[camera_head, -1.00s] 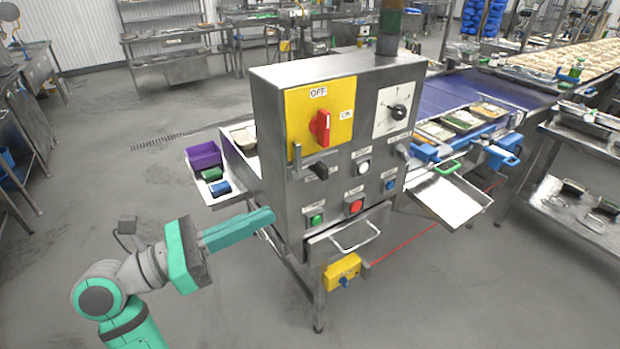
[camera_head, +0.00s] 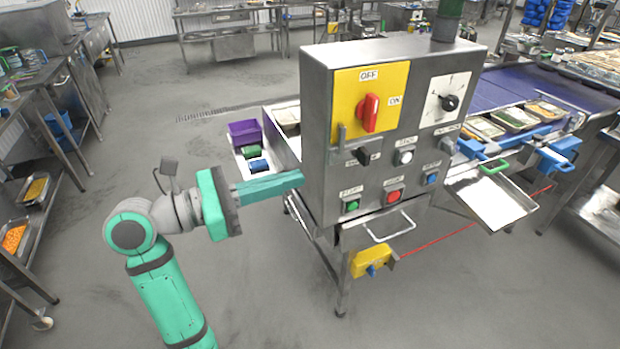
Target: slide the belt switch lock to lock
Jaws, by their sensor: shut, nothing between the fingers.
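The grey control box (camera_head: 318,120) stands right of the picture's middle. Its yellow plate (camera_head: 345,105) carries a red rotary switch (camera_head: 370,112), marked OFF above and ON at its right; the handle points up. My gripper (camera_head: 301,179) is shut and empty. Its teal fingers point right, with the tips beside the box's left edge, lower than the tab. I cannot tell whether they touch the box.
Green (camera_head: 350,206) and red (camera_head: 393,196) buttons sit low on the panel. A purple bin (camera_head: 244,133) stands on a shelf behind my gripper. A yellow box (camera_head: 370,262) hangs below the panel. A metal tray (camera_head: 490,203) juts out at the right. Floor is clear at front.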

